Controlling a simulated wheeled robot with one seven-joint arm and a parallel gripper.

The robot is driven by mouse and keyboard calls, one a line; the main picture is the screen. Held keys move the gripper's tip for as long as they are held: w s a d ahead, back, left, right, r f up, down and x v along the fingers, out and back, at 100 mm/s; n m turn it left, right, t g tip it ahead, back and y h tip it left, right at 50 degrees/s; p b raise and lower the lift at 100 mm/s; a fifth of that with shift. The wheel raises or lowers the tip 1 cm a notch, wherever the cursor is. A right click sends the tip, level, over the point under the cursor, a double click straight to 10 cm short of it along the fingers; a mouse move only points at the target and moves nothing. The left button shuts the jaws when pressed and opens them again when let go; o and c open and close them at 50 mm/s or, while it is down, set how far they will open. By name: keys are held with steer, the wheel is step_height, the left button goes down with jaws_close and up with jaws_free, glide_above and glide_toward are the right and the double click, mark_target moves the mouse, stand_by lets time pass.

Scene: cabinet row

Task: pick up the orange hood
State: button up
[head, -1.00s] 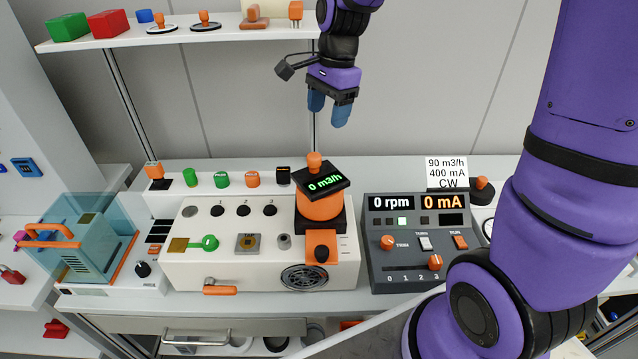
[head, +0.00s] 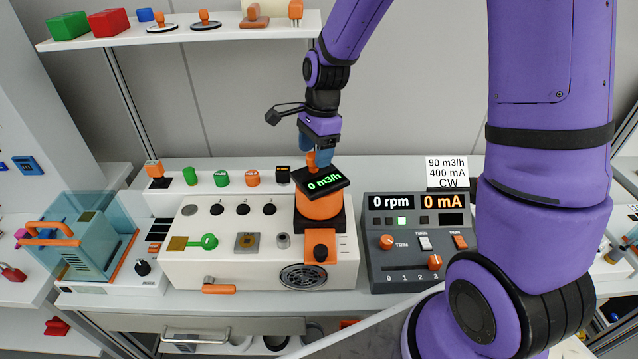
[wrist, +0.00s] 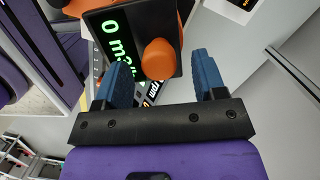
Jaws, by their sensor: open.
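The orange hood (head: 320,207) sits upright on the white bench unit. It has a tilted black display reading "0 m3/h" and an orange knob (head: 311,160) on top. My gripper (head: 316,153) is just above the hood, pointing down at the knob. In the wrist view, the blue fingers of my gripper (wrist: 161,66) are apart, with the knob (wrist: 159,58) in the gap between their tips. I cannot tell whether either finger touches it. Part of the knob is hidden by the fingers in the head view.
A grey control box (head: 415,245) stands right of the hood. A teal box with an orange handle (head: 50,231) stands at the left. Several coloured caps line the ledge behind. A shelf (head: 190,34) with blocks and stamps hangs above at the upper left.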

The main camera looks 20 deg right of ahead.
steer(key=shift+a+f, duration=0.2)
steer(key=shift+f, duration=1.25)
steer(key=shift+c, duration=0.2)
jaws_close()
steer(key=shift+r, duration=0.1)
